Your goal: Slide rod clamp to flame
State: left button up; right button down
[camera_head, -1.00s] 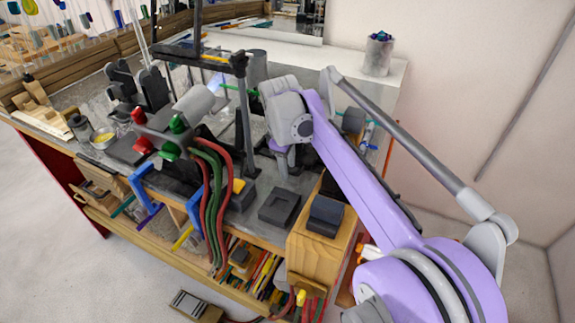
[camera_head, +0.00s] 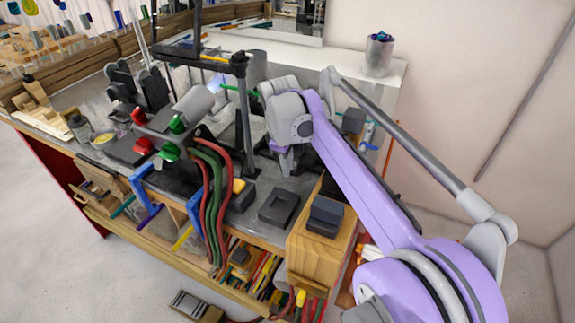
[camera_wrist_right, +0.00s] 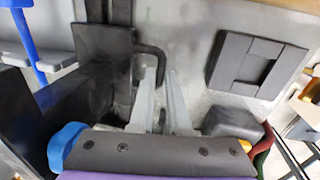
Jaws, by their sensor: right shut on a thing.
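The torch (camera_head: 196,102) points up and right, with a pale blue flame (camera_head: 217,84) at its mouth. A green glass rod (camera_head: 240,89) runs from near the flame toward the right and passes behind my right arm. My right gripper (camera_head: 284,165) is low behind the arm, its fingertips mostly hidden in the head view. In the right wrist view its fingers (camera_wrist_right: 166,95) are shut on a dark curved handle (camera_wrist_right: 152,50), apparently the rod clamp's. The rest of the clamp is largely hidden by my arm. My left gripper is not in view.
A dark frame post (camera_head: 243,120) stands left of my right gripper. Red and green hoses (camera_head: 215,185) hang over the front edge. A dark square tray (camera_head: 279,208) lies on the bench nearby, and a wooden block (camera_head: 318,235) stands at the front right.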

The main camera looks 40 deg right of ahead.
jog(key=shift+w, duration=0.1)
dwell(0.7)
jog(key=shift+w+a+r+p, duration=0.15)
jog(key=shift+w+a, duration=0.2)
jog(key=shift+w, duration=0.25)
jog(key=shift+w+a+f+p, duration=0.15)
jog(key=shift+w+a, duration=0.2)
jog(key=shift+w, duration=0.4)
jog(key=c, duration=0.9)
grip_release()
jog(key=r, duration=0.3)
jog(key=a+r, duration=0.1)
jog(key=r, duration=0.3)
jog(key=s+r, duration=0.1)
jog(key=r, duration=0.2)
jog(key=shift+a+r+p, duration=0.3)
jog(key=shift+r+p, duration=0.05)
jog(key=shift+p, duration=0.05)
